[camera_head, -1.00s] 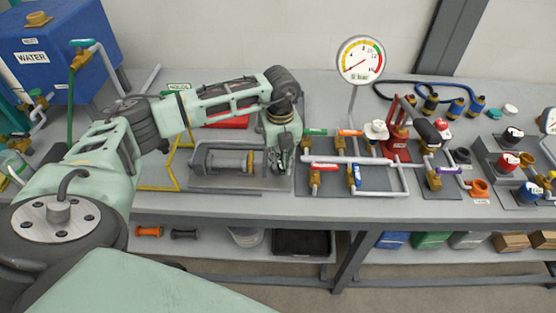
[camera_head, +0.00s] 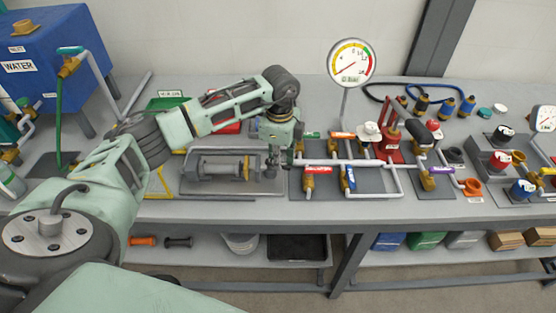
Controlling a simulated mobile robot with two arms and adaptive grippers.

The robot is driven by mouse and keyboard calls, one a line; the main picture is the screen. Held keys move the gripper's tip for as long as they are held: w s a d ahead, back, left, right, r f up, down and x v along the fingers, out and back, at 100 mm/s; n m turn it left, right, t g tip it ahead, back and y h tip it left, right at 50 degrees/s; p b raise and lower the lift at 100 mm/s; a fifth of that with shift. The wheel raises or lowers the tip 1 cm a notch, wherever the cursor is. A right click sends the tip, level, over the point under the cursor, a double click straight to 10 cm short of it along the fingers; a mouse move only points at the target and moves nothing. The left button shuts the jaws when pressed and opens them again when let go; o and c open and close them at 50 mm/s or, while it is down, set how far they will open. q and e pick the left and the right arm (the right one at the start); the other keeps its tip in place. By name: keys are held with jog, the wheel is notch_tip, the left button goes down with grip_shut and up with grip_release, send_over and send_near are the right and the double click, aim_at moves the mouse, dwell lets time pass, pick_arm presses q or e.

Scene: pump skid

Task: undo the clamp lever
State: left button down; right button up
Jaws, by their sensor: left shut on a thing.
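A grey cylindrical housing (camera_head: 218,166) with a brass-coloured band at its right end lies in a grey tray (camera_head: 215,190) on the bench. My left gripper (camera_head: 272,164) points down at the right end of this housing. Its fingers are shut on the clamp lever, which is small and mostly hidden by the fingers and the wrist. I cannot make out the lever's angle. My right gripper is not in view.
Pipework with red and blue handled valves (camera_head: 318,170) stands close right of my left gripper. A round gauge (camera_head: 351,63) rises behind it. A blue water tank (camera_head: 45,50) is at the back left. The bench front edge (camera_head: 220,217) is clear.

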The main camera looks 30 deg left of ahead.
pick_arm(q)
jog(key=shift+w+a+r+n, duration=0.1)
jog(key=shift+w+n, duration=0.15)
jog(key=shift+n, duration=0.7)
jog(key=shift+w+a+n, duration=0.1)
jog(key=shift+w+n, duration=0.15)
jog(key=shift+n, duration=0.7)
jog(key=c, duration=2)
grip_release()
notch_tip(320, 180, up, 12)
